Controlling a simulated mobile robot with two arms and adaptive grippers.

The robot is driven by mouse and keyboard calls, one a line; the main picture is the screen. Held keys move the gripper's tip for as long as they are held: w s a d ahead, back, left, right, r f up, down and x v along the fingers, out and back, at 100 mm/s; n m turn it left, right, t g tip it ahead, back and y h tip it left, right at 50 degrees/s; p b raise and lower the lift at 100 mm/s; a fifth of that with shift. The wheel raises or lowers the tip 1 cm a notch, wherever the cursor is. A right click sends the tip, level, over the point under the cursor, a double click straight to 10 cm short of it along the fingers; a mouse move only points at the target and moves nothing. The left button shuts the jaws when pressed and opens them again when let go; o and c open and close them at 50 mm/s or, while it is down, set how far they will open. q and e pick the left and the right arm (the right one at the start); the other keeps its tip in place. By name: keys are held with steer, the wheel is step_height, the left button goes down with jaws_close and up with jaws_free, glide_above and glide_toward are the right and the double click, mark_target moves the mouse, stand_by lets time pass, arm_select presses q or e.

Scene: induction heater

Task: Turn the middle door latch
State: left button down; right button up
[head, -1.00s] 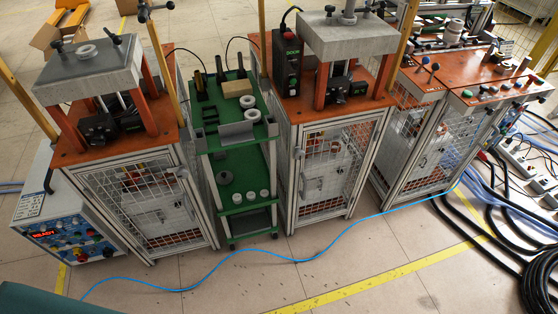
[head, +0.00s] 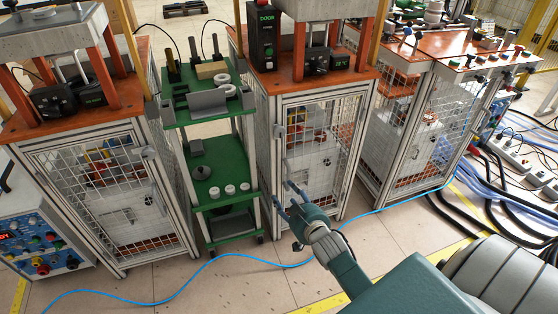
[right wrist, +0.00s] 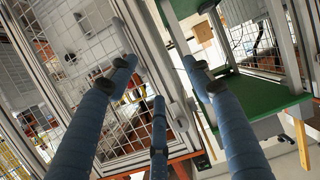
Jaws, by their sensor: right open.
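The middle cabinet (head: 318,98) has an orange top and a wire-mesh door. Its door latch (head: 278,131) is a small pale piece on the left front post, upright, in the head view. My right gripper (head: 285,194) is open and empty, in front of the lower part of this door, below and slightly right of the latch. In the right wrist view my right gripper (right wrist: 158,75) has its blue fingers spread, with the mesh door and frame post behind them. I cannot surely make out the latch there. My left gripper is not in view.
A green shelf cart (head: 207,110) stands left of the middle cabinet. A left cabinet (head: 75,126) and a right machine (head: 420,50) flank them. A blue cable (head: 190,277) crosses the floor in front. Black cables (head: 500,215) lie at the right.

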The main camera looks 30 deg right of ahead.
mark_target(280, 134)
steer(key=w+d+r+m+t+h+b, duration=0.1)
steer(key=w+d+r+t+h+b, duration=0.15)
steer(key=r, duration=1.05)
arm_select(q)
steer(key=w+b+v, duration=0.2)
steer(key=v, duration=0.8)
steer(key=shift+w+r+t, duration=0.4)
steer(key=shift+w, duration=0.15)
arm_select(e)
steer(key=shift+t+y, duration=0.45)
steer(key=x, duration=1)
steer(key=shift+d+r, duration=0.25)
steer(key=shift+d, duration=0.05)
steer(key=c, duration=1.1)
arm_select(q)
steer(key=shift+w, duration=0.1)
arm_select(e)
steer(key=shift+c, duration=0.2)
